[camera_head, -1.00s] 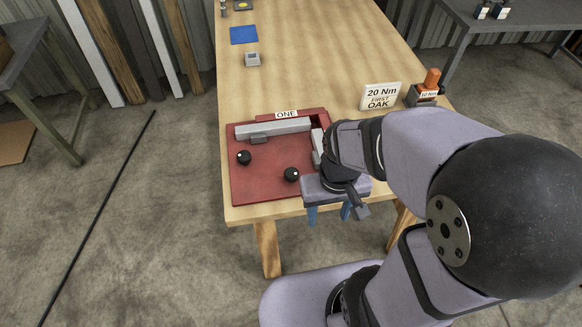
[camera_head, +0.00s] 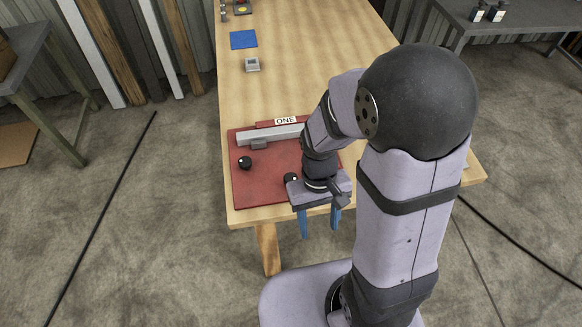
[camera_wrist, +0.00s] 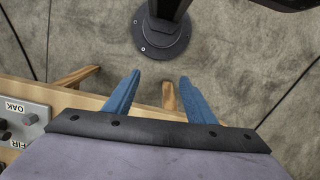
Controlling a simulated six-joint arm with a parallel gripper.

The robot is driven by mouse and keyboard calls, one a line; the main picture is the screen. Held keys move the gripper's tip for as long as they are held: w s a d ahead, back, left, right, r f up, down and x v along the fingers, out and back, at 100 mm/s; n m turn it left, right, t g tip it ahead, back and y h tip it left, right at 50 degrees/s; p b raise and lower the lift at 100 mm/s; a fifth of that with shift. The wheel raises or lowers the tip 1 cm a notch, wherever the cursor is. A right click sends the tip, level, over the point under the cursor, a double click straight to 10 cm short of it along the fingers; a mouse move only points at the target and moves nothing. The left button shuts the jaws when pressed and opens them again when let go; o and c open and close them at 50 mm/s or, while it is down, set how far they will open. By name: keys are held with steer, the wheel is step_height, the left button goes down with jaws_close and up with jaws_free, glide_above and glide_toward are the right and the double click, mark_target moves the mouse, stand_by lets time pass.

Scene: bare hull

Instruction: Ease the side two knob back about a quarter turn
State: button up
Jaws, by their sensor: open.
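A red board (camera_head: 262,188) lies at the near end of the wooden table, with a grey bar (camera_head: 268,135) at its far side by a label reading ONE (camera_head: 285,120). Two round black knobs show on it: the left knob (camera_head: 245,162) is clear, the right knob (camera_head: 291,178) is partly covered by my gripper. No label for side two is visible; my arm hides the board's right part. My gripper (camera_head: 319,229) is open and empty, blue fingers pointing down at the table's front edge. In the wrist view my gripper (camera_wrist: 160,78) has floor between its fingertips.
A blue square (camera_head: 243,39) and a small grey box (camera_head: 252,65) lie farther up the table (camera_head: 310,70). The table's middle is clear.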

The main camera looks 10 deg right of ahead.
steer(key=w+a+f+m+p, duration=0.1)
steer(key=w+a+f+m, duration=0.1)
steer(key=w, duration=1)
step_height(320, 180, up, 3)
steer(key=m+t, duration=0.3)
steer(key=m, duration=0.1)
glide_above(291, 177)
steer(key=m, duration=0.3)
steer(key=shift+s, duration=0.1)
steer(key=shift+f+p, duration=1.25)
steer(key=shift+f, duration=2.45)
steer(key=shift+c, duration=0.5)
steer(key=c, duration=0.9)
